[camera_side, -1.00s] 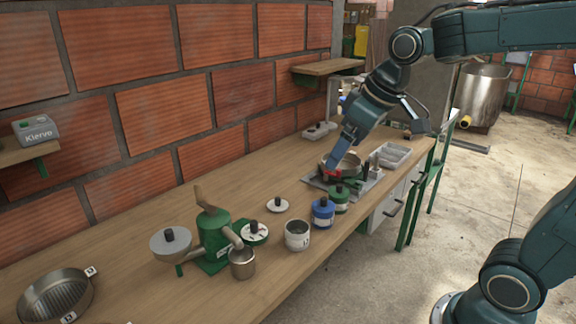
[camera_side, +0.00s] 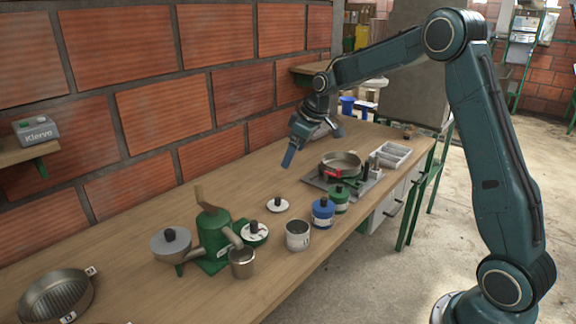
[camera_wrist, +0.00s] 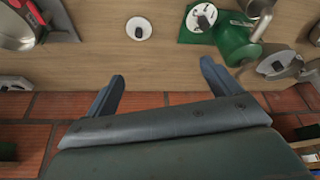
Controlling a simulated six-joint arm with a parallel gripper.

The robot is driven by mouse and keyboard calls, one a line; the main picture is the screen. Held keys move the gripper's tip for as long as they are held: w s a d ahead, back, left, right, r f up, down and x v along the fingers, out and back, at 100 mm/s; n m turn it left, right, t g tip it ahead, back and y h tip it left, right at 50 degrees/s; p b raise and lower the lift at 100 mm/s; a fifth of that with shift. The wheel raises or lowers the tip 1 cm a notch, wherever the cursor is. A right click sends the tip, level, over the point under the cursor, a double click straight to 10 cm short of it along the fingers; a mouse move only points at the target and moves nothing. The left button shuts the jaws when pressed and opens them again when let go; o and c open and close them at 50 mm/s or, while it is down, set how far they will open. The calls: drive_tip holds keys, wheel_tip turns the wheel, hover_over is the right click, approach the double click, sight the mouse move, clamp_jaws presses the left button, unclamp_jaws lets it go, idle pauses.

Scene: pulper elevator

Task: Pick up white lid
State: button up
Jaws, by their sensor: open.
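The white lid (camera_side: 277,206) is a small round disc with a black knob. It lies flat on the wooden bench, right of the green pulper. In the wrist view the white lid (camera_wrist: 138,28) is near the top, beyond my fingertips and between their lines. My gripper (camera_side: 292,158) hangs above the bench, behind the lid and near the brick wall. In the wrist view my gripper (camera_wrist: 162,72) has its two fingers wide apart with nothing between them.
A white can (camera_side: 298,236), a blue can (camera_side: 323,214) and a green can (camera_side: 340,198) stand near the lid. A pan (camera_side: 341,164) sits on a burner at the right.

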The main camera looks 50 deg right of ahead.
approach(278, 198)
drive_tip(key=shift+n+y, duration=0.3)
drive_tip(key=shift+d+x, duration=0.2)
drive_tip(key=shift+x, duration=2.25)
drive_tip(key=shift+f, duration=0.1)
drive_tip(key=shift+x, duration=2.55)
drive_tip(key=shift+c, duration=0.4)
drive_tip(key=c, duration=1)
